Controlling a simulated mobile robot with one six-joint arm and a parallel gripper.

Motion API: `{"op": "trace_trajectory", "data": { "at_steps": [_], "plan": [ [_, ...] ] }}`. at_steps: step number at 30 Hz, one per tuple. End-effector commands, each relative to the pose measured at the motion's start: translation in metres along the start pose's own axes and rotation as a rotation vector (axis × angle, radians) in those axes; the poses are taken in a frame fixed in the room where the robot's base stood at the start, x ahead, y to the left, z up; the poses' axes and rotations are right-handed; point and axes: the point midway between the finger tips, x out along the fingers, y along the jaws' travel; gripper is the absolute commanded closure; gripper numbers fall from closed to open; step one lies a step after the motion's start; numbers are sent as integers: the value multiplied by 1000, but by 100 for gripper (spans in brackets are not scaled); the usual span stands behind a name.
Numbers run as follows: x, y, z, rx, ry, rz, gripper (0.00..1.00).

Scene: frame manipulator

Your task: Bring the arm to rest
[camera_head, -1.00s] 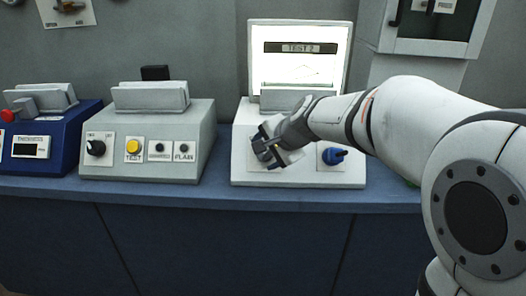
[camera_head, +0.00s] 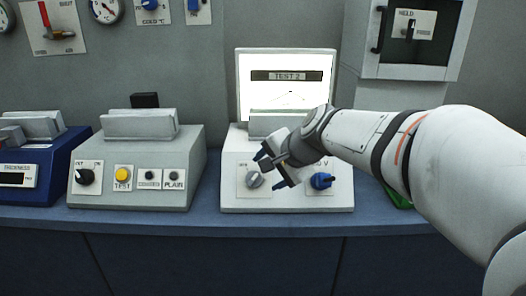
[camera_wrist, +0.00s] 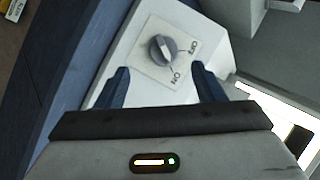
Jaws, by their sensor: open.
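My gripper (camera_head: 268,172) is open and empty in front of the white device (camera_head: 232,200) with the lit "TEST 2" screen. In the wrist view my gripper's two dark blue fingers (camera_wrist: 160,88) are spread apart. A grey knob (camera_wrist: 163,49) on an ON/OFF plate lies just beyond and between them, apart from the fingertips.
A blue knob (camera_head: 321,181) sits close to the right of my gripper. A grey device (camera_head: 140,140) with a black knob and yellow button stands to the left, beside a blue device (camera_head: 35,185). A wall cabinet (camera_head: 415,40) hangs at upper right. The bench's front strip (camera_head: 150,220) is clear.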

Motion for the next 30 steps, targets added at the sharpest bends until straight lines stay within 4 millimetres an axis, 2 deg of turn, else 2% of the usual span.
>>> {"op": "trace_trajectory", "data": {
  "at_steps": [2,5,12,18,24,30],
  "plan": [
    [-16,3,3,-47,-1,32,38],
    [-42,20,11,-161,-10,108,38],
    [-119,85,36,-516,-82,360,38],
    [-165,132,51,-734,-164,523,38],
    [-181,153,57,-821,-206,590,38],
    [-180,156,57,-827,-209,594,38]
  ]
}}
